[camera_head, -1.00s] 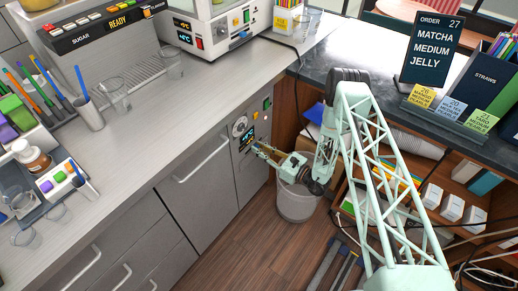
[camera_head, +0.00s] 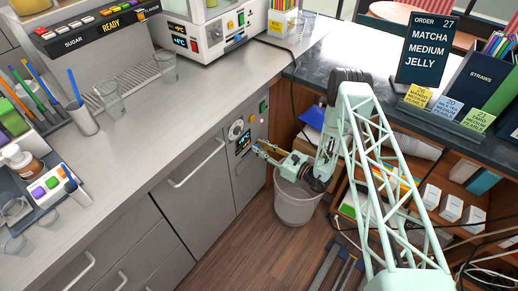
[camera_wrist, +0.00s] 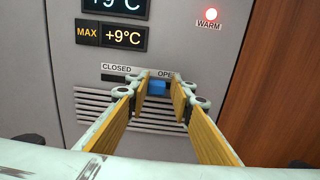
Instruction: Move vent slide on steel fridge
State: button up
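The steel fridge (camera_head: 250,175) stands under the left counter, with its control panel facing my gripper. In the wrist view its grey front (camera_wrist: 75,50) fills most of the picture. The vent slide's blue knob (camera_wrist: 157,88) sits just below the OPEN label, right of the CLOSED label. The slotted vent grille (camera_wrist: 105,107) is below it, partly hidden by my fingers. My gripper (camera_wrist: 159,95) is open, its yellow-padded fingers on either side of the knob with visible gaps; contact cannot be told. In the head view my gripper (camera_head: 262,151) is at the fridge panel.
Temperature displays (camera_wrist: 110,37) and a lit red WARM lamp (camera_wrist: 211,14) are above the slide. A wooden panel (camera_wrist: 275,85) borders the fridge on the right. A grey bin (camera_head: 295,205) stands on the floor below my gripper. The open shelves (camera_head: 440,200) are to the right.

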jog(key=shift+o, duration=1.4)
jog(key=shift+d, duration=0.1)
jog(key=v, duration=1.1)
jog(key=shift+s+d, duration=0.3)
jog(key=shift+r, duration=0.15)
